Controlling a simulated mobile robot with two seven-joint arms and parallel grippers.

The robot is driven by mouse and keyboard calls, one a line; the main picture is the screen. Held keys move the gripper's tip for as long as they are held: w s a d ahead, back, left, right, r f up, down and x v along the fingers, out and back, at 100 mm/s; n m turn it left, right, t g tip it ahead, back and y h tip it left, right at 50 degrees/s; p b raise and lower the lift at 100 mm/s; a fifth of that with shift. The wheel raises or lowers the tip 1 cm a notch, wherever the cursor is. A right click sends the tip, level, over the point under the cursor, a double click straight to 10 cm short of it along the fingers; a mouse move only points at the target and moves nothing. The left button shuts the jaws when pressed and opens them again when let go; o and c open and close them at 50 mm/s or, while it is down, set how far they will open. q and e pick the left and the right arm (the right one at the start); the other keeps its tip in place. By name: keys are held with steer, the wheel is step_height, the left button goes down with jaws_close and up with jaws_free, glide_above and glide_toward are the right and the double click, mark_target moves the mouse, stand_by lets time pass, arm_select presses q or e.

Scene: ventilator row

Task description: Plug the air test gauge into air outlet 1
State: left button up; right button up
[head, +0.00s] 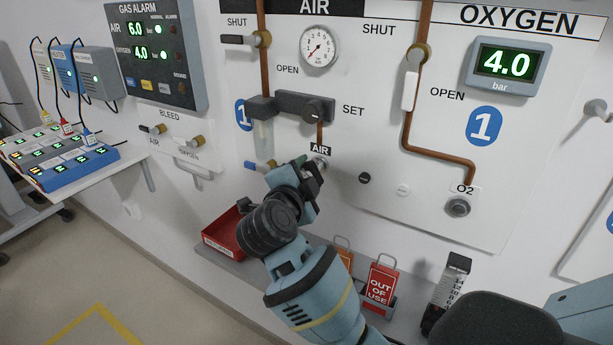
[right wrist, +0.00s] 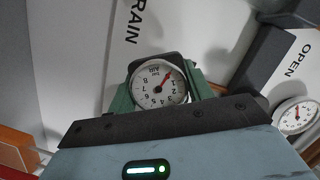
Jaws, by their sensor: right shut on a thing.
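Air outlet 1 (head: 319,163) is a round metal fitting under that label, partly covered by the gripper. The gripper is right at the outlet. I cannot tell whether the gauge touches or sits in it. My left gripper is not in view.
Above is the air regulator (head: 305,106) with a filter bowl and a blue-handled drain valve (head: 260,165). The O2 outlet (head: 458,207) is to the right. Below, a shelf carries a red tray (head: 222,241), OUT OF USE tags (head: 381,284) and a flowmeter (head: 452,281).

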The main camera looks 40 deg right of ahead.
steer(key=shift+r, duration=0.1)
steer(key=o, duration=1.6)
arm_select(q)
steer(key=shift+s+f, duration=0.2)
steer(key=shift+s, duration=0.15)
arm_select(e)
steer(key=v, duration=0.7)
steer(key=shift+s+a, duration=0.25)
steer(key=shift+a, duration=0.05)
